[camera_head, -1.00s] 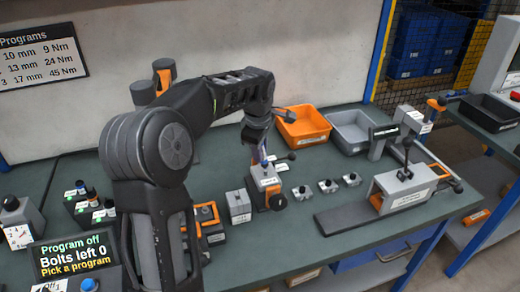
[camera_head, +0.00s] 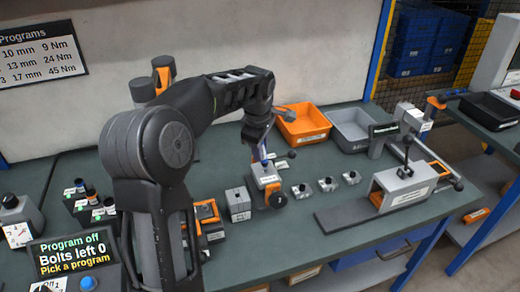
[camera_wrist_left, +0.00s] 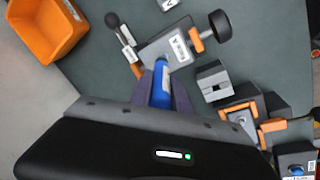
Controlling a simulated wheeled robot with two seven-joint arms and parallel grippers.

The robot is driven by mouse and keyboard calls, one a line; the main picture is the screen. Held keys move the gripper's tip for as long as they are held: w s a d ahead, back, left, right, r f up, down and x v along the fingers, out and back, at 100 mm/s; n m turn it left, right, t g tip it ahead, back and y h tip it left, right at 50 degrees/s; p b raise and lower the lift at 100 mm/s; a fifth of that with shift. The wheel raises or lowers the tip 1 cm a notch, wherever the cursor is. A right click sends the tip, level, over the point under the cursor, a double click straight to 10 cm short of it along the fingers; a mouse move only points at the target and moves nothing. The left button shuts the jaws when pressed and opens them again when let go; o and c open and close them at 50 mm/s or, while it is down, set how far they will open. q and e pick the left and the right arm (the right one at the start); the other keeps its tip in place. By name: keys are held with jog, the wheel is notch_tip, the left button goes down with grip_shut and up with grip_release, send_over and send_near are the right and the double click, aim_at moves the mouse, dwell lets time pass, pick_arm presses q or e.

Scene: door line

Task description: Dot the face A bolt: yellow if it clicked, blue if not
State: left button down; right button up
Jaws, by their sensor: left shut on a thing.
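The face A fixture (camera_head: 266,181) is a grey block with an orange side and a dark round knob, standing mid-bench. It also shows in the left wrist view, with its plate marked A (camera_wrist_left: 179,46). My left gripper (camera_head: 260,148) is shut on a blue marker (camera_wrist_left: 161,84), which points down at the fixture. The marker's far end is close to the plate's near edge; I cannot tell whether it touches. The face A bolt and any dot on it cannot be made out. My right gripper is not in view. The display (camera_head: 71,256) reads "Program off, Bolts left 0".
A grey block (camera_head: 238,204) stands left of the fixture, and small grey pieces (camera_head: 327,185) lie to its right. An orange bin (camera_head: 302,125) and a grey bin (camera_head: 352,132) stand behind. A grey fixture with a handle (camera_head: 404,188) is at right. Small bottles (camera_head: 92,198) stand at left.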

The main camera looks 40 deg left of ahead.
pick_arm(q)
jog(key=shift+f+b, duration=0.3)
jog(key=shift+f, duration=0.1)
dwell(0.4)
jog(key=shift+r+p, duration=2.3)
jog(key=shift+r, duration=0.75)
